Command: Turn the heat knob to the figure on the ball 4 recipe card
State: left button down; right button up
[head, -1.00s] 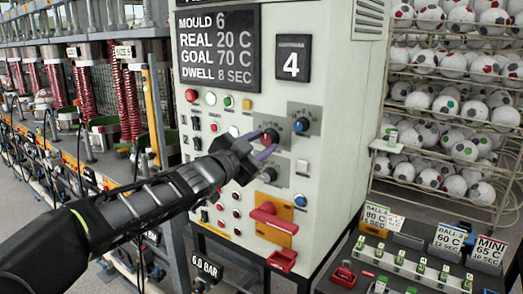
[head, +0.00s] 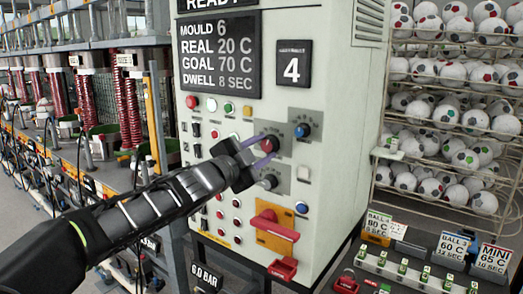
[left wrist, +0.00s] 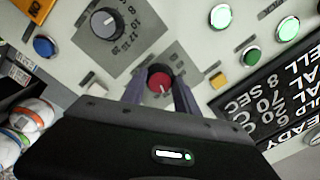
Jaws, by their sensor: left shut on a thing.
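The red heat knob (head: 269,144) is on the pale control cabinet (head: 328,150). It also shows in the left wrist view (left wrist: 160,84), its white pointer mark towards the bottom. My left gripper (head: 266,149) is shut on this knob, one finger on each side. The scale around it is mostly hidden or too small to read. The display (head: 219,53) reads mould 6, real 20 C, goal 70 C, dwell 8 sec. The ball 4 recipe card (head: 377,225) stands at lower right and reads 80 C; its bottom line is hard to read. My right gripper is not in view.
A blue knob (head: 302,130) sits above right of the red one, and a dark grey knob (head: 269,182) below. A red lever (head: 272,222) juts out lower down. Other cards (head: 449,246) and a ball rack (head: 450,100) are at right.

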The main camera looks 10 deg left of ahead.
pick_arm(q)
jog(key=c, duration=0.9)
grip_release()
jog(key=v, duration=0.8)
jog(key=shift+f+b, duration=0.1)
jog(key=shift+b, duration=0.2)
